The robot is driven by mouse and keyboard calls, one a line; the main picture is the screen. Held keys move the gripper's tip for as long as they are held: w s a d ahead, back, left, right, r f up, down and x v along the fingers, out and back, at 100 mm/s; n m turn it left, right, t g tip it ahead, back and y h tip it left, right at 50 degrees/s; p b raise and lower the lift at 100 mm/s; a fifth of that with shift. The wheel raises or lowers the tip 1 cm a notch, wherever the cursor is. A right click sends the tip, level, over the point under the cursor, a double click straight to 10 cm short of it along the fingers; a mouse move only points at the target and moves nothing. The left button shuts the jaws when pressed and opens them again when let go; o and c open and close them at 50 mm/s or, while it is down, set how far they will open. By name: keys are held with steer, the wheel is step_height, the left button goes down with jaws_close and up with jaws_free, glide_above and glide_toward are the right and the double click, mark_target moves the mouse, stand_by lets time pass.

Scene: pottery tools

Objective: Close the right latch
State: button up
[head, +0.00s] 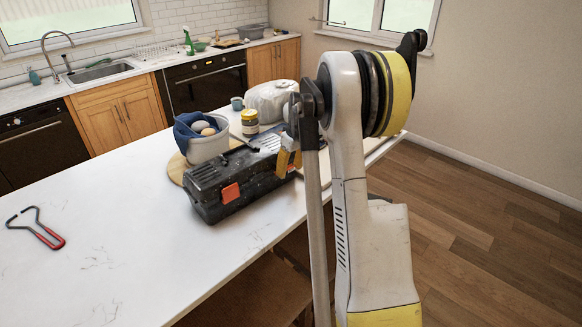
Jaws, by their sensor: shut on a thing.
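A black toolbox (213,196) with a grey top lies on the white counter near its front edge. Its left latch (230,193) is orange and lies against the front face. My gripper (288,160) is at the right end of the toolbox front, partly hidden by my arm. It is shut at the place of the right latch. The right latch itself is mostly hidden by my gripper, so its angle cannot be made out.
A grey pot (208,146) with a blue cloth, a yellow jar (250,122) and a covered white bundle (271,101) stand behind the toolbox. A red-handled loop tool (43,232) lies at left. The counter's front left is clear.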

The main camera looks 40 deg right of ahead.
steer(key=g, duration=0.2)
steer(key=w+r+g+p, duration=0.1)
steer(key=shift+w+r+g, duration=0.15)
steer(key=shift+g, duration=0.25)
steer(key=shift+w+r+g+p, duration=0.15)
steer(key=shift+w+g+p, duration=0.25)
steer(key=shift+g, duration=0.45)
steer(key=shift+w+r+g+p, duration=0.2)
steer(key=shift+g+p, duration=0.3)
steer(key=shift+g, duration=0.35)
steer(key=shift+w, duration=0.1)
steer(key=o, duration=1)
steer(key=shift+f, duration=0.1)
steer(key=shift+o, duration=0.2)
step_height(320, 180, up, 10)
steer(key=shift+a, duration=0.1)
